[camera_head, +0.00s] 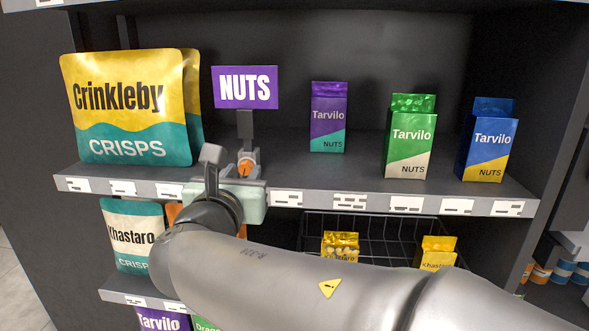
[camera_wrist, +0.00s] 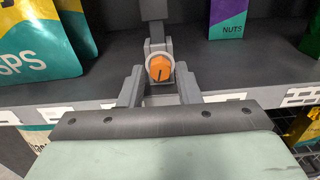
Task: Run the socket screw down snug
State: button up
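An orange screw head (camera_wrist: 160,68) with a dark mark on its face sits in a pale round collar on a grey clamp (camera_wrist: 157,46). It also shows in the head view (camera_head: 245,168), at the shelf's front edge below the purple NUTS sign (camera_head: 245,88). No socket can be made out on it. My gripper (camera_wrist: 160,84) faces the screw head in the wrist view, one finger to its left and one to its right. The fingers are apart, with visible gaps beside the head. Whether the fingertips reach alongside the head or stop short of it, I cannot tell.
A Crinkleby crisps bag (camera_head: 125,108) stands left of the sign. Purple (camera_head: 328,118), green (camera_head: 409,137) and blue (camera_head: 487,140) Tarvilo packs stand to the right. The shelf edge (camera_head: 320,199) carries price labels. A wire basket (camera_head: 375,226) holds yellow packs below.

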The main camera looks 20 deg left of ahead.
jog(key=v, duration=0.4)
jog(key=shift+s+d, duration=0.1)
jog(key=shift+s, duration=0.15)
